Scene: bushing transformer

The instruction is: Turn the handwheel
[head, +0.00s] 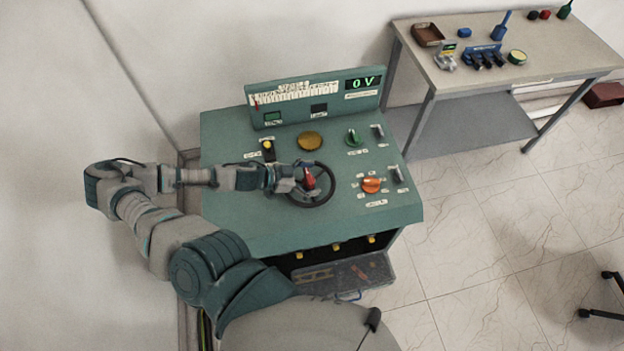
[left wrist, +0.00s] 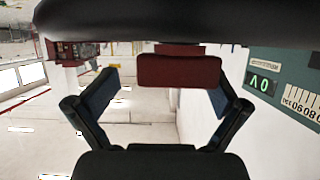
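The black handwheel (head: 325,196) lies on the sloping green panel, right of its middle. My left gripper (head: 303,180) is over the left and middle part of the wheel and hides part of it. In the left wrist view the fingers (left wrist: 160,95) stand apart, with a dark red block (left wrist: 180,70) showing between them. A red piece (head: 309,178) also shows at the gripper tip in the head view. I cannot tell whether it belongs to the wheel or the gripper, or whether the fingers touch the rim. My right gripper is out of view.
The green control panel (head: 245,215) has an orange knob (head: 372,185) right of the wheel, a green knob (head: 353,137) and a yellow disc (head: 310,141) behind. Its display (head: 363,83) reads 0 V. A side table (head: 560,55) stands at the back right.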

